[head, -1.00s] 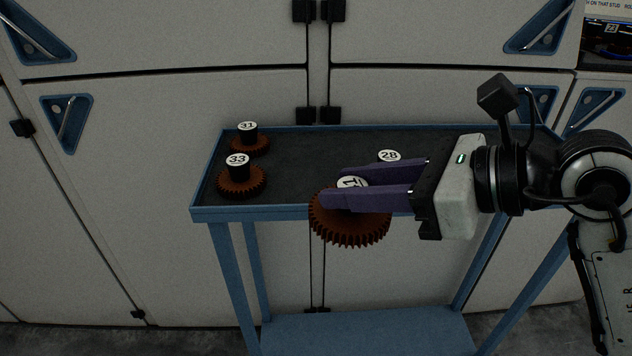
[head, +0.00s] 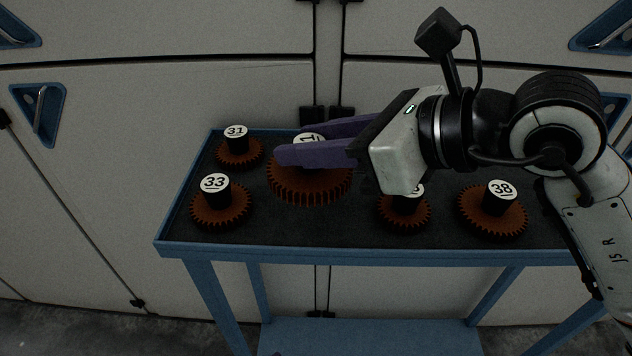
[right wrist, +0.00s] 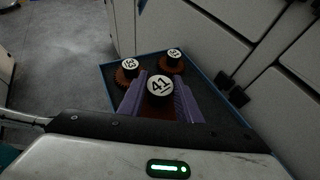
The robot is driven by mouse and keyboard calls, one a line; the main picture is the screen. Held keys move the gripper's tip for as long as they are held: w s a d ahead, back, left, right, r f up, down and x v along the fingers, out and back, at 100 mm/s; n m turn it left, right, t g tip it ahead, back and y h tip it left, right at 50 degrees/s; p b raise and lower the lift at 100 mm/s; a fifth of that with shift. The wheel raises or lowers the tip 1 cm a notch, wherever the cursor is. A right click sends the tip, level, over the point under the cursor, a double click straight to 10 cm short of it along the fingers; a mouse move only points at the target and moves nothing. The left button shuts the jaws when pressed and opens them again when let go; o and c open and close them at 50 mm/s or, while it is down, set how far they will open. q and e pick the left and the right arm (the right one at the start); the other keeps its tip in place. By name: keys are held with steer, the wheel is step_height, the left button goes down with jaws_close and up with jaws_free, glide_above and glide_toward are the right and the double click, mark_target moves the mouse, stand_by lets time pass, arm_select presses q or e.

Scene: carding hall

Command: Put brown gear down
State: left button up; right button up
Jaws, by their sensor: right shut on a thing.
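The large brown gear (head: 308,188) has a black hub with a white cap, which reads 41 in the right wrist view (right wrist: 159,88). My right gripper (head: 292,143) is shut on its hub, with a purple finger on each side. The gear is level over the dark top of the blue cart (head: 330,257), toward the back and left of its middle. I cannot tell whether its underside touches the surface. My left gripper is not in view.
Smaller brown gears stand around it: 31 (head: 239,153) at back left, 33 (head: 221,208) at front left, one partly hidden by my right gripper (head: 404,215), and 38 (head: 493,213) at right. Pale cabinets (head: 180,95) stand behind. Bare top lies at the front middle.

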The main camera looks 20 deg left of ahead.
steer(key=shift+s+f, duration=0.15)
steer(key=shift+f, duration=1.3)
step_height(320, 180, down, 4)
steer(key=shift+r, duration=0.25)
steer(key=o, duration=1.3)
steer(key=shift+f, duration=0.1)
steer(key=shift+c, duration=0.2)
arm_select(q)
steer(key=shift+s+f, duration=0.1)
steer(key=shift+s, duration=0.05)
